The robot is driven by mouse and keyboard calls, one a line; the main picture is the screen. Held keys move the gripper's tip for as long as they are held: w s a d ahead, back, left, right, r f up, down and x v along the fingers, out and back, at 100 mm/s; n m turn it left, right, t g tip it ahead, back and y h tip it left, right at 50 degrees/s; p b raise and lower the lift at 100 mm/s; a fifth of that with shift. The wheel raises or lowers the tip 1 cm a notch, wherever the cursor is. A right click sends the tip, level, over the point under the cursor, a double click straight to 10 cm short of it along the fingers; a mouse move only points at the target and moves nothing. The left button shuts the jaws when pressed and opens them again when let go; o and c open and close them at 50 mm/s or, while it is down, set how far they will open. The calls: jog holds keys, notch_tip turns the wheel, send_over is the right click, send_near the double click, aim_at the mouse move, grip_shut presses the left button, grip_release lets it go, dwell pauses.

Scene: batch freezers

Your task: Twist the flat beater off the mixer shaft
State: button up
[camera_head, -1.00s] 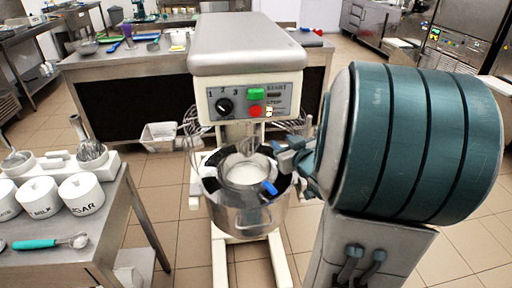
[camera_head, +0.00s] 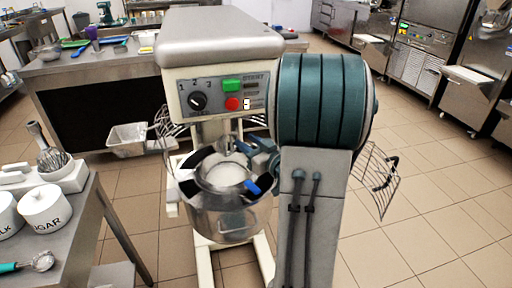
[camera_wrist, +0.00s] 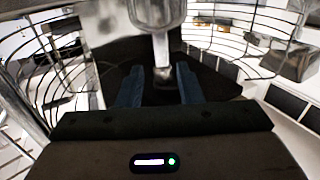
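The mixer (camera_head: 218,40) stands in front of me with its steel bowl (camera_head: 222,222) below the head. In the wrist view, the metal mixer shaft (camera_wrist: 161,52) comes down from a wider steel hub (camera_wrist: 157,12). My gripper (camera_wrist: 161,88) has its two blue fingers apart, one on each side of the shaft's lower end, with gaps showing. In the head view, my gripper (camera_head: 262,158) is beside the bowl's upper right rim, partly hidden by my arm. I cannot make out the flat beater in either view.
A wire guard (camera_wrist: 235,35) curves around the shaft area. A blue-tipped handle (camera_head: 252,187) is at the bowl rim. A steel table (camera_head: 72,225) with white jars (camera_head: 44,208) stands left. A long counter (camera_head: 90,72) is behind the mixer. Tiled floor is open at right.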

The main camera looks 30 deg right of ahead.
aim_at(228, 129)
jog(key=shift+w+a, duration=0.3)
jog(key=shift+w, duration=1.4)
jog(key=shift+w+a, duration=0.35)
jog(key=shift+w, duration=1.4)
jog(key=shift+w+a, duration=0.3)
jog(key=shift+w, duration=1.4)
jog(key=c, duration=0.7)
